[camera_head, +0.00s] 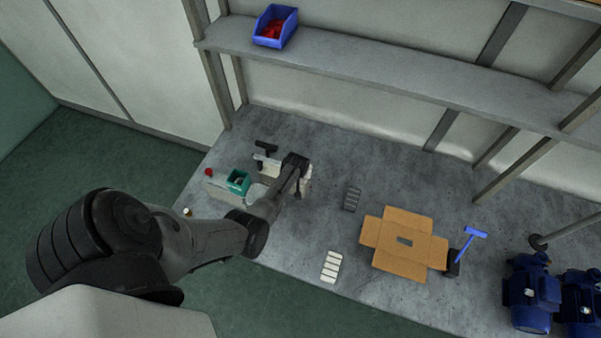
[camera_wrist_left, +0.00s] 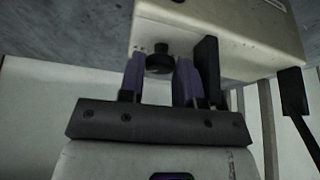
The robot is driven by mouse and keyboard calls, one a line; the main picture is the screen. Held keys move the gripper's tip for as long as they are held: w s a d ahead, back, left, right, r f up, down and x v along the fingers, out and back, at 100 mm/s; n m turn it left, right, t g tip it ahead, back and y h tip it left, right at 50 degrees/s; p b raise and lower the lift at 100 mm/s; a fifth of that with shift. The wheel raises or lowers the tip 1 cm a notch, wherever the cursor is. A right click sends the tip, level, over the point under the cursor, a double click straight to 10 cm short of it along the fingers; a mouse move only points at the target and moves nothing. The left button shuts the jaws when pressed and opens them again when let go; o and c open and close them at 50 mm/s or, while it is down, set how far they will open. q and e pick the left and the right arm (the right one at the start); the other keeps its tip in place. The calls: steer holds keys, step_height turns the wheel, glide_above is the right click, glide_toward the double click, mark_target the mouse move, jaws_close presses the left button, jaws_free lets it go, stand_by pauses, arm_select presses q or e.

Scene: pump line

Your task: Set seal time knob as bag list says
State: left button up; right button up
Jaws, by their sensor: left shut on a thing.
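The cream sealer (camera_head: 265,163) stands at the left end of the bench, partly hidden behind my left arm. In the left wrist view its cream housing (camera_wrist_left: 220,38) fills the upper part, with a black knob (camera_wrist_left: 159,62) on its face. My left gripper (camera_wrist_left: 160,74) has its two purple fingers on either side of the knob and is shut on it. In the head view the left gripper (camera_head: 296,163) is at the sealer's right end. The knob's setting cannot be read. I cannot make out a readable bag list. My right gripper is not in view.
A teal bin (camera_head: 238,182) and a red button (camera_head: 208,172) are left of the sealer. Blue pumps (camera_head: 530,292) stand far right.

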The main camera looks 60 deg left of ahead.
arm_select(q)
steer(key=o, duration=0.9)
steer(key=p+v, duration=0.1)
steer(key=v, duration=1.2)
steer(key=shift+s+d+r+p, duration=0.15)
steer(key=shift+d+r+p, duration=0.05)
steer(key=shift+r+p, duration=0.1)
